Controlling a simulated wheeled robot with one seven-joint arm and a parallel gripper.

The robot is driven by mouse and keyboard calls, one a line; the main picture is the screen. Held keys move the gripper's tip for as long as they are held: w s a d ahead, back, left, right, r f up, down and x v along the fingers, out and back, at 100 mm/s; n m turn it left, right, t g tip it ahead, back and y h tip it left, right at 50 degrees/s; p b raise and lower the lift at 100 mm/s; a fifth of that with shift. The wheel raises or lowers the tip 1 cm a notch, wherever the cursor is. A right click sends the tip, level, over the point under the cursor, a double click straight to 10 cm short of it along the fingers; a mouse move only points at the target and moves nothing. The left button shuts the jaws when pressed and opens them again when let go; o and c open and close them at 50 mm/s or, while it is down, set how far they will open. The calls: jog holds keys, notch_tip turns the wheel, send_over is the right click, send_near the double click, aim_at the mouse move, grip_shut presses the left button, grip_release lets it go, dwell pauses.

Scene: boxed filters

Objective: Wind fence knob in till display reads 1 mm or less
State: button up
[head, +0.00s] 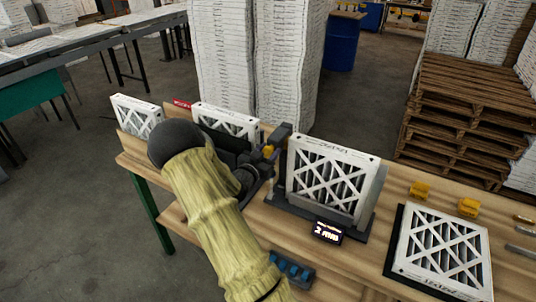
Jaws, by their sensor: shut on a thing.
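A boxed filter (330,177) with a white lattice front stands upright in a dark fixture (363,207). The small display (328,231) in front of it shows what looks like 2 mm, in small blurred print. My gripper (270,158) is at the left side of the fixture, at the end of my arm. It is shut on the fence knob, which is largely hidden by the dark gripper parts. A yellow piece (268,151) shows there; I cannot tell whether it belongs to the knob.
Another filter (440,250) lies on a dark mat at the right of the wooden bench (385,190), with yellow blocks (419,190) behind it. Two more filters stand behind my arm at the left. A blue holder (291,270) is at the front.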

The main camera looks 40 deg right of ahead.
jog(key=m+b, duration=0.1)
jog(key=b, duration=0.2)
jog(key=m+b, duration=0.2)
jog(key=b, duration=0.1)
jog(key=shift+f, duration=0.4)
jog(key=m+b, duration=0.4)
jog(key=b, duration=0.5)
jog(key=shift+s+d+m, duration=0.1)
jog(key=shift+m, duration=0.2)
jog(key=m+b, duration=0.2)
jog(key=b, duration=0.2)
jog(key=shift+m, duration=0.3)
jog(key=shift+r+m+b, duration=0.2)
jog(key=shift+m+b, duration=0.3)
jog(key=shift+b, duration=0.4)
jog(key=shift+r, duration=0.1)
jog(key=o, duration=0.9)
jog(key=shift+o, duration=0.2)
